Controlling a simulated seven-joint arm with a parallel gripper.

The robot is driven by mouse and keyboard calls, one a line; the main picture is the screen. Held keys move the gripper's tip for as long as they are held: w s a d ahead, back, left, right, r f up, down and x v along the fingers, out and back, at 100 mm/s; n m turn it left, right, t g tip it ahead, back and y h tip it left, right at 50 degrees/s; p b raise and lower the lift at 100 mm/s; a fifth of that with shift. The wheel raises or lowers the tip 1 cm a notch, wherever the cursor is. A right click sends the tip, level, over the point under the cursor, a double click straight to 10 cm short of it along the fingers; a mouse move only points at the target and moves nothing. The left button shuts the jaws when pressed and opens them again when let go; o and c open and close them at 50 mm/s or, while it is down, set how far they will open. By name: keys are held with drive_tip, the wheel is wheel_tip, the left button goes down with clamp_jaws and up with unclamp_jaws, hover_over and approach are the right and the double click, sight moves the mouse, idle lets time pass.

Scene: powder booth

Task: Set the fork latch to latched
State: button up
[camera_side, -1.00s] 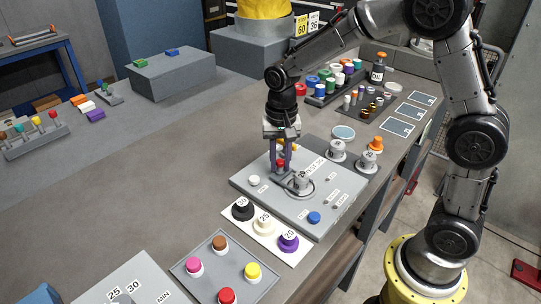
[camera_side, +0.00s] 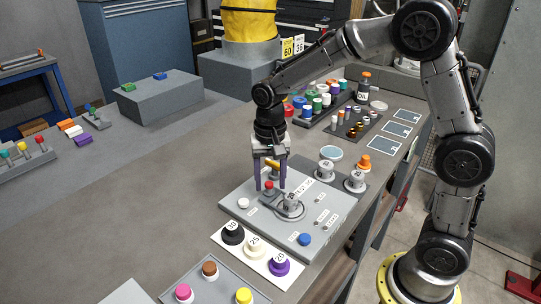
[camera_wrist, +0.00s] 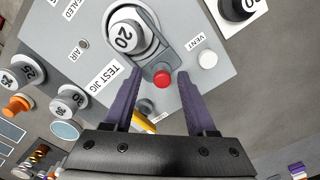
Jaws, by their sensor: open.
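The fork latch is a dark grey flat piece with a red knob (camera_wrist: 163,79) on the test jig (camera_wrist: 182,35). Its grey body runs from the knob to the round base of the cylinder marked 20 (camera_wrist: 124,37). I cannot tell how far its prongs sit around that base. In the side view the red knob (camera_side: 269,185) is between my fingers, left of the cylinder (camera_side: 290,201). My gripper (camera_side: 270,188) is open, pointing down. In the wrist view its purple fingers (camera_wrist: 160,77) lie either side of the knob, with gaps; contact is not visible.
A white button (camera_wrist: 207,59) marked VENT is close to one finger. A yellow piece (camera_wrist: 143,122) shows between the fingers near the palm. Black, cream and purple knobs on a white plate (camera_side: 222,238) stand before the jig. Open bench (camera_side: 140,195) lies left.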

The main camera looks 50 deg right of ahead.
sight(270, 184)
wheel_tip(270, 184, up, 12)
drive_tip(key=shift+r, duration=0.25)
idle(0.3)
drive_tip(key=s+d+r+n+t, duration=0.1)
drive_tip(key=s+r+t, duration=0.15)
drive_tip(key=s, duration=0.35)
drive_tip(key=s+d+r+t, duration=0.1)
drive_tip(key=s+r, duration=0.3)
drive_tip(key=s, duration=0.2)
drive_tip(key=s+f+n+t, duration=0.2)
drive_tip(key=s+f+n, duration=0.6)
drive_tip(key=s, duration=0.1)
drive_tip(key=shift+s+f, duration=0.15)
drive_tip(key=shift+s, duration=0.2)
